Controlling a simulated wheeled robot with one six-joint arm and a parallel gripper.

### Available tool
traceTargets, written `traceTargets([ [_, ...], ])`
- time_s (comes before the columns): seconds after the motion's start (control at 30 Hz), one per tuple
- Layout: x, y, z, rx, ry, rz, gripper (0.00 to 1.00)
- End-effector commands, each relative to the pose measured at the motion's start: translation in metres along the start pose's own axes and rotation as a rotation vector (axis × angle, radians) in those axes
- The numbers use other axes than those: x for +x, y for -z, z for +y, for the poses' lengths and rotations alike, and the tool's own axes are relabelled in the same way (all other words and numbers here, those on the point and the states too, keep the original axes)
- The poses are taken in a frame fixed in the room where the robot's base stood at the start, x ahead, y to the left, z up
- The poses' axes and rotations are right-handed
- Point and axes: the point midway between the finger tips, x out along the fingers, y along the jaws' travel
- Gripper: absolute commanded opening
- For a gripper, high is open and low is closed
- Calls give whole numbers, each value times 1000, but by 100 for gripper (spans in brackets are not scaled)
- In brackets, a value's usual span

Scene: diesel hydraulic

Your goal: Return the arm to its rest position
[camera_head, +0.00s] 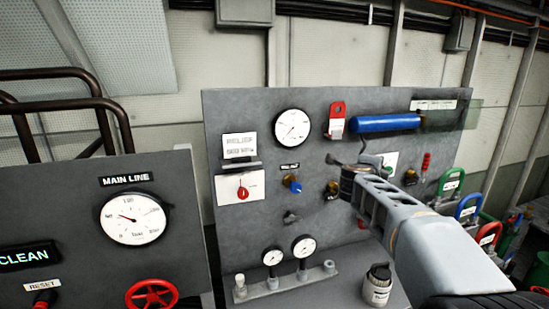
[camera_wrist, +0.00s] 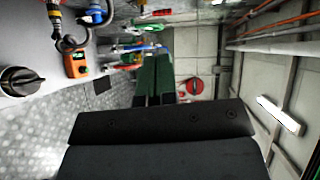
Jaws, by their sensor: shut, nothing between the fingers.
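My arm (camera_head: 430,240) reaches in from the lower right of the head view, in front of the large grey panel. Its far end overlaps the panel's middle right, and I cannot tell if it touches anything there. My gripper (camera_wrist: 157,60) shows in the wrist view as two dark green fingers side by side, beyond a black crossbar. They are shut and empty. In the head view I cannot make out the fingers clearly.
The grey panel (camera_head: 230,120) carries gauges, a red knob (camera_head: 243,193) and a blue cylinder (camera_head: 385,123). A MAIN LINE panel (camera_head: 80,220) with a red handwheel (camera_head: 151,295) stands left. Coloured padlock-shaped pieces (camera_head: 468,207) are at right. The wrist view shows an orange meter (camera_wrist: 76,64).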

Motion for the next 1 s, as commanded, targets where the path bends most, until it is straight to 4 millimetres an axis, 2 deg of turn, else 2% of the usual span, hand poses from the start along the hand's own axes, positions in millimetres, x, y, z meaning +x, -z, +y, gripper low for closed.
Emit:
traceTargets([
  [0.17,-8,-32,14,-183,30,-202,0],
  [0.27,-22,-51,28,-323,44,-350,0],
  [0.37,-48,-69,54,-509,40,-535,0],
  [0.47,-92,-76,100,-776,3,-772,0],
  [0.5,-113,-71,124,-897,-28,-868,0],
  [0.57,-143,-58,158,-1069,-88,-992,0],
  [0.6,-160,-45,179,-1173,-132,-1059,0],
  [0.7,-196,-6,223,-1402,-248,-1180,0],
  [0.8,-224,35,255,-1590,-356,-1243,0],
  [0.9,-242,71,275,-1733,-430,-1253,0],
  [1.0,-250,86,279,-1794,-422,-1221,0],
])
